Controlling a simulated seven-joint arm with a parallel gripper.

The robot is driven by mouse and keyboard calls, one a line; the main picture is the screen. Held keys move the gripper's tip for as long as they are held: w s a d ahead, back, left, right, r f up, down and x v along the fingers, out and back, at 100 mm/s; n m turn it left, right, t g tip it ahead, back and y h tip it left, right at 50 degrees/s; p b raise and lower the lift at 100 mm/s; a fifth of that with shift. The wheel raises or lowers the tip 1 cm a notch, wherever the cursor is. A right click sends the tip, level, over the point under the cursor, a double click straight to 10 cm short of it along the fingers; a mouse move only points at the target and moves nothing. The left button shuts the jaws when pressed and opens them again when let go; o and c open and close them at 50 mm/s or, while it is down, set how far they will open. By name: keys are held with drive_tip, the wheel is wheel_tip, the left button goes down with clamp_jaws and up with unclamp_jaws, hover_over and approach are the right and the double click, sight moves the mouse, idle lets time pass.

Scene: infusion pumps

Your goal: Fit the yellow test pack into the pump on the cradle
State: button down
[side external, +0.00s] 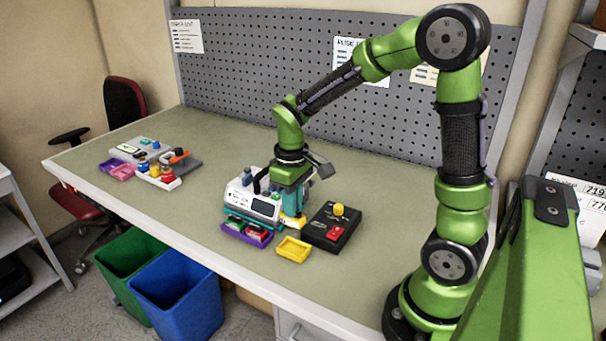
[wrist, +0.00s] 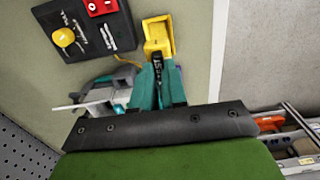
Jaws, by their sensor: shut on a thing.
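The white pump (side external: 258,203) stands on a teal cradle on the bench in the side view, with a dark screen on its front. My gripper (side external: 296,213) points down at the pump's right end, close against it. A yellow piece, which I take to be the yellow test pack (side external: 291,221), shows low between the fingers. The pump is mostly hidden behind the gripper. I cannot tell how far the pack is inside the pump.
An empty-looking yellow tray (side external: 293,249) lies in front of the gripper. A black board (side external: 331,229) with a yellow knob and red part stands right of it. A purple tray (side external: 236,234) holds small packs. Coloured items on a grey board (side external: 184,164) sit far left. The bench between is clear.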

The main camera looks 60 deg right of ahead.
drive_tip(key=r, duration=0.6)
drive_tip(key=shift+w+d+r, duration=0.2)
drive_tip(key=shift+w+r, duration=0.05)
drive_tip(key=shift+r, duration=0.15)
drive_tip(key=w+d+h, duration=0.2)
drive_tip(key=w+d, duration=0.9)
drive_tip(key=d, duration=0.3)
drive_tip(key=shift+s+a+f, duration=0.1)
drive_tip(key=shift+a+f, duration=0.1)
drive_tip(key=shift+f, duration=2.35)
drive_tip(key=shift+s+a+f, duration=0.1)
drive_tip(key=shift+a+f, duration=0.05)
drive_tip(key=shift+f, duration=2.4)
drive_tip(key=shift+f, duration=1.25)
drive_tip(key=c, duration=1.5)
unclamp_jaws()
drive_tip(key=shift+r, duration=0.15)
